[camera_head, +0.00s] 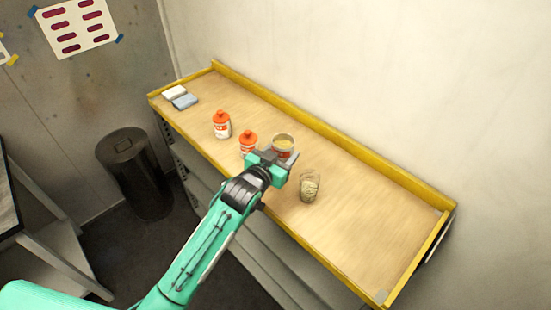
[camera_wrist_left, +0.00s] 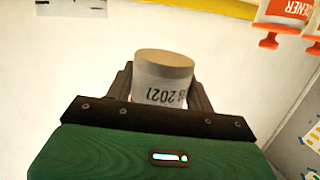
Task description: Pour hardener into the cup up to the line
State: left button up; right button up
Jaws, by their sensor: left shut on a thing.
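My left gripper (camera_head: 272,163) is shut on a round container (camera_head: 284,143) with a tan top and some red on its side. In the left wrist view the fingers close around the held container, which shows a plain beige round end and a pale label with an inverted "2021"; it appears lifted off the bench. A clear cup (camera_head: 309,187) stands just right of the gripper, with pale contents low inside. Its line is too small to see. Two orange-capped white bottles (camera_head: 221,125) (camera_head: 248,142) stand left; one in the left wrist view (camera_wrist_left: 284,12) reads "...ENER". My right gripper is not in view.
The wooden bench (camera_head: 365,230) has a raised yellow edge (camera_head: 330,132) along the wall. Its right part is clear. White and blue blocks (camera_head: 184,100) lie at the far left end. A black bin (camera_head: 135,172) stands on the floor left of the bench.

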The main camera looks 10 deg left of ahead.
pick_arm(q)
jog(key=shift+w+d+f+m+b, duration=0.15)
jog(key=shift+f+m+b, duration=0.15)
jog(key=shift+m, duration=0.3)
jog(key=shift+d+m+y, duration=0.15)
jog(key=shift+m+y, duration=0.15)
jog(key=shift+m, duration=0.1)
jog(key=shift+d+f+m+b, duration=0.15)
jog(key=shift+d+m+b, duration=0.05)
jog(key=shift+m+b, duration=0.25)
jog(key=shift+s+d+f+m+y+b, duration=0.3)
jog(key=shift+d+f+m+b, duration=0.15)
jog(key=shift+m+b, duration=0.15)
jog(key=shift+a+r, duration=0.1)
jog(key=shift+r, duration=0.05)
jog(key=shift+d+f, duration=0.2)
jog(key=shift+f, duration=0.05)
jog(key=shift+m, duration=0.25)
jog(key=shift+p, duration=0.4)
